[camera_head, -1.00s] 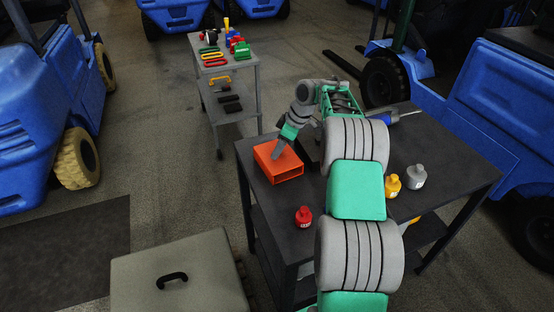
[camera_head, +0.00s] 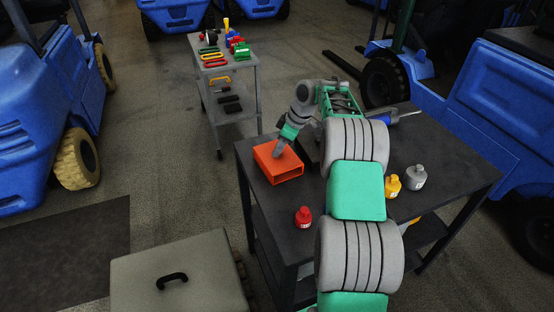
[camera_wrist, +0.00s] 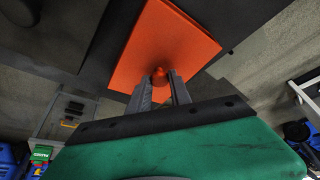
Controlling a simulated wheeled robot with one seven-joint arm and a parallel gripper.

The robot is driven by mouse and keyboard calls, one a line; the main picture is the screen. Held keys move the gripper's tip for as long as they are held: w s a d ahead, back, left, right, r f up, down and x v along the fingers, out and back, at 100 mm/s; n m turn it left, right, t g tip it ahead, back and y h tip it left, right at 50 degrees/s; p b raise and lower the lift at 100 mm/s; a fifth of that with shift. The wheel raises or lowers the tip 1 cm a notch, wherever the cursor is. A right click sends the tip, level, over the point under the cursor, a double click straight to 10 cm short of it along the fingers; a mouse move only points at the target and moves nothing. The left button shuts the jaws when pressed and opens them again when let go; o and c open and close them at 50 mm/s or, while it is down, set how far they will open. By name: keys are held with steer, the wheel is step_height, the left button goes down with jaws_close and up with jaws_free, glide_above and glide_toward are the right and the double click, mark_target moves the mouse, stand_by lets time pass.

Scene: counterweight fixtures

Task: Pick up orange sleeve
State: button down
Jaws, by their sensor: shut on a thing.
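The orange sleeve (camera_head: 280,166) is a flat box-like piece with an open front end. It lies on the dark table (camera_head: 262,199) near its far left corner. My gripper (camera_head: 278,150) points down onto its top. In the head view my fingers hide the knob.
A red weight (camera_head: 304,216), a yellow weight (camera_head: 392,186) and a grey weight (camera_head: 415,176) stand on the table. A blue-handled tool (camera_head: 385,118) lies at the back. A grey trolley (camera_head: 226,75) with small parts stands beyond. A grey chest (camera_head: 180,275) is at front left.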

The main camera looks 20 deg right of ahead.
steer(key=shift+r, duration=0.6)
steer(key=s+d+r+b, duration=0.1)
steer(key=s+r+b, duration=0.1)
steer(key=s+r, duration=0.9)
steer(key=s, duration=0.3)
steer(key=shift+r+b, duration=0.3)
steer(key=shift+r, duration=0.1)
